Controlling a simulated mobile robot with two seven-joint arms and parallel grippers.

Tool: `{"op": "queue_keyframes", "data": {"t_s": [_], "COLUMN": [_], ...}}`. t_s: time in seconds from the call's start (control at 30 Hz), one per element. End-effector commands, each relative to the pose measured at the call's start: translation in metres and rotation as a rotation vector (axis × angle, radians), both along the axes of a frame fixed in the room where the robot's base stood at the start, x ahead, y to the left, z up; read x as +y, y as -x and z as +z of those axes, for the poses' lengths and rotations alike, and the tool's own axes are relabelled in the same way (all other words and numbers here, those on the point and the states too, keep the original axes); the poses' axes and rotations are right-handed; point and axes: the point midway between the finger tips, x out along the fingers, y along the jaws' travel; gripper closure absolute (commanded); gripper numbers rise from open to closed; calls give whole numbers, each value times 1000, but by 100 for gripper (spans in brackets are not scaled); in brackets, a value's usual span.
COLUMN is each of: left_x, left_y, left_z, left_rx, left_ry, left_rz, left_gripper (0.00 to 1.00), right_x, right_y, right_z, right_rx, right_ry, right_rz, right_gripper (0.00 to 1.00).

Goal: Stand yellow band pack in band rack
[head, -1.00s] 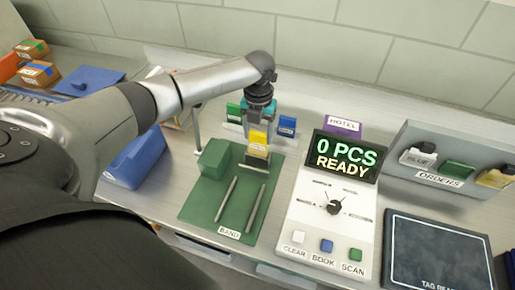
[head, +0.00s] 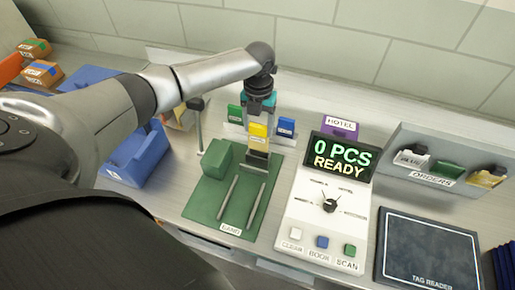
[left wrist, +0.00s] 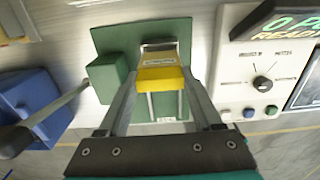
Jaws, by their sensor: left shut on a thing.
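The yellow band pack (head: 258,134) is upright between the fingers of my left gripper (head: 259,122), which is shut on it. The left wrist view also shows the yellow pack (left wrist: 160,78) between both fingers, above the green board. In the head view it appears just above a small grey holder (head: 256,160) at the board's back end; whether they touch is unclear. The pale band rack (head: 233,130) stands behind, with a green pack (head: 235,113) on its left and a blue pack (head: 286,127) on its right. My arm and the yellow pack hide its middle. My right gripper is out of view.
The green board (head: 210,205) carries a green block (head: 216,158) and two metal rails. A console (head: 325,205) reading "0 PCS READY" stands to the right. A blue bin (head: 145,160) and a thin post (head: 198,130) stand to the left.

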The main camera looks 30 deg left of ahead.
Motion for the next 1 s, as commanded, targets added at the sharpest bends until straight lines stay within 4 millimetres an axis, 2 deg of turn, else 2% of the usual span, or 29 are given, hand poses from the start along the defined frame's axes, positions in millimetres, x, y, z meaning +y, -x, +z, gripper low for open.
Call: {"op": "queue_keyframes", "data": {"t_s": [0.5, 1.0], "left_x": [0, 0], "left_y": [0, 0], "left_z": [7, 45], "left_rx": [0, -1], "left_ry": [0, 0], "left_rz": [0, 0], "left_gripper": [96, 96], "right_x": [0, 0], "right_y": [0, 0], "right_z": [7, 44], "right_rx": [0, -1], "right_ry": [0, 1], "right_rz": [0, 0], "right_gripper": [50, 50]}}
